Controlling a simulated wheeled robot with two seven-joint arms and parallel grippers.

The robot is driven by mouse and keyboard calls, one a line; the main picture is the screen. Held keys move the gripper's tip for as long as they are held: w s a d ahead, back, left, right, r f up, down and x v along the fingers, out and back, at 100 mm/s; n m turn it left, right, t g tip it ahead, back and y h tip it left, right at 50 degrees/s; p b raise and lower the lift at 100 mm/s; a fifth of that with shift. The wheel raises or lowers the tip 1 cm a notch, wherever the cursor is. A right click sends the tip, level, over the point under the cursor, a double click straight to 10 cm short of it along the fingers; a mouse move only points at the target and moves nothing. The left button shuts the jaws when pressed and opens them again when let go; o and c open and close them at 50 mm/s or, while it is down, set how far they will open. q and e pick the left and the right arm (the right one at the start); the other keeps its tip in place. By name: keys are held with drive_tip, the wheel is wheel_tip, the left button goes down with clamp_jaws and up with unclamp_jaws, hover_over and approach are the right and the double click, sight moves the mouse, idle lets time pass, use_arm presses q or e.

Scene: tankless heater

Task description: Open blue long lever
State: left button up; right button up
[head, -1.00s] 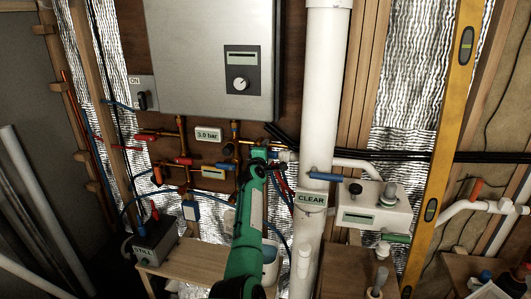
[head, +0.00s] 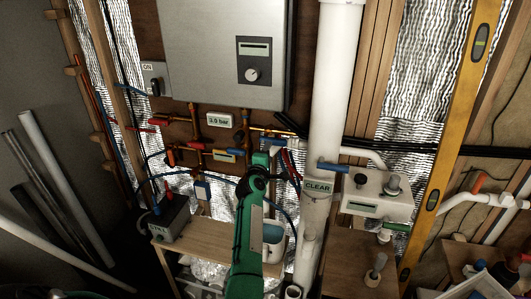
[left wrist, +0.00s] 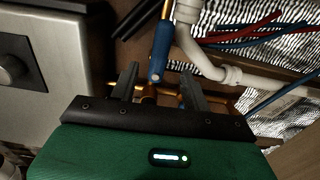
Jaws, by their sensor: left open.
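A long blue lever (left wrist: 161,48) shows in the left wrist view, with its lower end at a copper fitting. My left gripper (left wrist: 159,82) is open, with a finger on either side of the lever's lower end; contact cannot be told. In the head view my left gripper (head: 268,152) is in front of the pipework below the heater. My own arm hides much of the pipework there. Another blue handle (head: 333,167) lies sideways at the thick white pipe, right of my gripper. My right gripper is not in view.
The grey heater (head: 225,50) hangs above. The thick white pipe (head: 335,90) stands just right of my arm. Red-handled valves (head: 188,147) are to the left. A wooden bench (head: 205,240) with a bucket (head: 273,240) is below. A valve box (head: 375,195) is at right.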

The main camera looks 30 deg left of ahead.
use_arm(q)
drive_tip(key=shift+p+v, duration=0.45)
drive_tip(key=shift+v, duration=1.05)
drive_tip(key=s+d+f+m+g+h+b, duration=0.1)
drive_tip(key=s+d+f+m+g, duration=0.2)
drive_tip(key=f, duration=0.9)
drive_tip(key=s+d+f+m+g+h+b, duration=0.1)
drive_tip(key=d+f+m+h+b, duration=0.2)
drive_tip(key=f, duration=1)
drive_tip(key=s+d+f+m+g+b, duration=0.15)
drive_tip(key=s+d+f+m, duration=0.25)
drive_tip(key=s+f, duration=0.7)
drive_tip(key=s+d+f+m+g, duration=0.3)
drive_tip(key=s+f, duration=0.4)
drive_tip(key=f, duration=0.8)
drive_tip(key=s+d+f+m+g+b, duration=0.1)
drive_tip(key=s+f+m+g, duration=0.15)
drive_tip(key=s+f, duration=0.6)
drive_tip(key=s+d+f+m+g+b, duration=0.1)
drive_tip(key=s+f+m+g, duration=0.15)
drive_tip(key=s+f, duration=0.65)
drive_tip(key=s+a+f+m+g, duration=0.1)
drive_tip(key=s+f+m, duration=0.1)
drive_tip(key=s, duration=1.2)
drive_tip(key=s+f+m+g+b, duration=0.1)
drive_tip(key=s+f+m+g, duration=0.1)
drive_tip(key=s, duration=1.3)
drive_tip(key=shift+a+f+m, duration=0.4)
drive_tip(key=shift+f+m, duration=0.4)
drive_tip(key=shift+f, duration=0.2)
